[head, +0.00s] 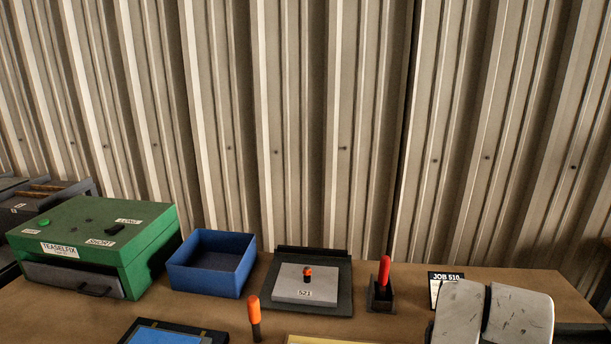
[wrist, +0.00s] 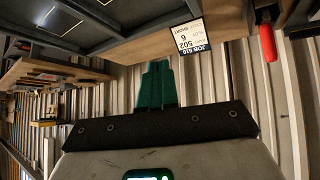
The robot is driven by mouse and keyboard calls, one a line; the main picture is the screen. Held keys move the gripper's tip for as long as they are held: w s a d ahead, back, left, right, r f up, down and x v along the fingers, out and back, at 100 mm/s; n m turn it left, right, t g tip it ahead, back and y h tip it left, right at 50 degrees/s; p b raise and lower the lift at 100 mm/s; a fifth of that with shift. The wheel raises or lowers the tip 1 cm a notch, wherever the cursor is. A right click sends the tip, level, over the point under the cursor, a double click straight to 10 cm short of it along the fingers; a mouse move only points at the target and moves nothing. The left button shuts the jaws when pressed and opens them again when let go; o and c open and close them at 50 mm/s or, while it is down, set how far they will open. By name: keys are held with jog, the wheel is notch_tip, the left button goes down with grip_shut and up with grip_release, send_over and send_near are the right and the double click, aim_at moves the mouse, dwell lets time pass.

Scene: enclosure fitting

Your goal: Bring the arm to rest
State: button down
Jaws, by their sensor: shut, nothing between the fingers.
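My gripper (wrist: 158,85) shows in the wrist view as two green fingers close together, shut and empty. The fingers point toward the wooden table edge (wrist: 150,47) and touch nothing that I can see. In the head view a grey part of my arm (head: 492,316) stands at the lower right, over the table's right end. The gripper itself does not show in the head view.
On the table (head: 394,324) stand a green box (head: 130,238), an empty blue bin (head: 208,278), a grey plate marked 521 (head: 290,293), a red-handled tool in a holder (head: 384,272), an orange-handled tool (head: 254,313) and a job card (head: 443,279). A corrugated wall (head: 300,130) rises behind.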

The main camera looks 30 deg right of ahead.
jog(key=s+a+f+n+y, duration=0.1)
jog(key=s+a+f+n, duration=0.1)
jog(key=a+f, duration=0.3)
jog(key=s+a+f+n+y, duration=0.2)
jog(key=s+a+f+n, duration=0.1)
jog(key=a+f, duration=0.1)
jog(key=s+a+f+n+g+y, duration=0.1)
jog(key=s+a+f+n, duration=0.1)
jog(key=a+f, duration=0.3)
jog(key=shift+s+a+f+n, duration=0.35)
jog(key=shift+f+n, duration=0.2)
jog(key=shift+n, duration=0.25)
jog(key=s+a+f+n+g+y+b, duration=0.1)
jog(key=s+a+f+g+y+b, duration=0.1)
jog(key=s+a+f, duration=0.5)
jog(key=a+f+y+b, duration=0.1)
jog(key=a, duration=0.1)
jog(key=shift+s+a+f+n, duration=0.3)
jog(key=shift+s+a+f, duration=0.05)
